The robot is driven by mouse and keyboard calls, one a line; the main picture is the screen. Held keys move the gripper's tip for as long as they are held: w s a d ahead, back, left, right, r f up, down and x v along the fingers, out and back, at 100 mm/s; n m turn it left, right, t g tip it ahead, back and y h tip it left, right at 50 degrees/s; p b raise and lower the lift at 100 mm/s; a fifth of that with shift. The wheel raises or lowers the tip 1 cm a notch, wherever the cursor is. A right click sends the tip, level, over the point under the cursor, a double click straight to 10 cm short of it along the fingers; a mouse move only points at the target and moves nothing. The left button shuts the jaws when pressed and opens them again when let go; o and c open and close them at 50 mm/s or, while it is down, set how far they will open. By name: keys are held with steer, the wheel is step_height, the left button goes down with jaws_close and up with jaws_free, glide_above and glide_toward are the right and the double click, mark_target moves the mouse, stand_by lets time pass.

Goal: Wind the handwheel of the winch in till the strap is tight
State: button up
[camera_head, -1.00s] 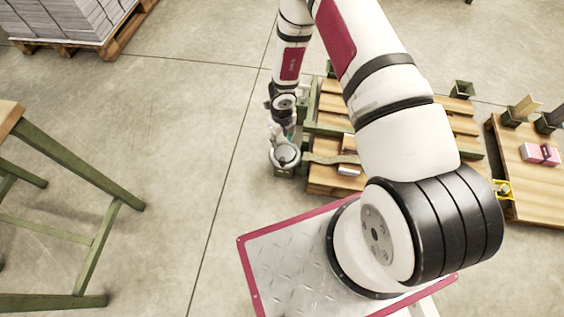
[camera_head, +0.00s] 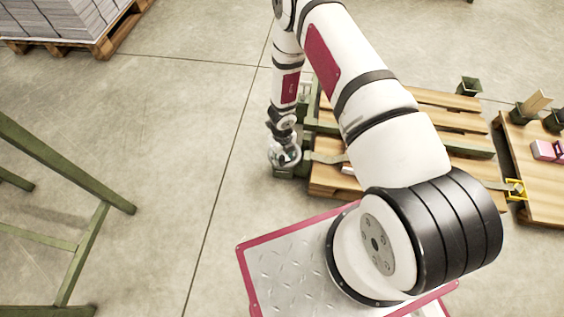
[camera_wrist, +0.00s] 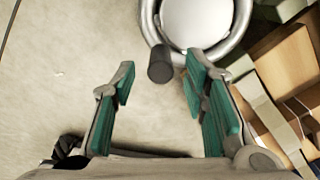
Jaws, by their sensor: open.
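The handwheel (camera_wrist: 240,42) is a pale metal ring around a broad white disc, at the top of the wrist view. Its dark cylindrical knob (camera_wrist: 160,65) points toward the space between my fingertips. My gripper (camera_wrist: 160,86) is open, with teal pads either side of the knob's line. I cannot tell whether a pad touches it. In the head view my gripper (camera_head: 284,142) is over the handwheel (camera_head: 286,158) and partly hides it. A grey strap (camera_head: 325,157) runs right from the winch over the pallet and goes behind my arm.
A wooden pallet (camera_head: 325,181) with green parts lies right of the winch. Another wooden platform (camera_head: 540,190) with pink items is farther right. A green-legged table (camera_head: 75,165) stands at left, and a loaded pallet (camera_head: 105,45) at the back left. Open concrete floor lies between.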

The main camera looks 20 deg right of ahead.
steer(key=shift+f+b, duration=0.4)
steer(key=shift+f, duration=1)
jaws_close()
steer(key=shift+w, duration=0.1)
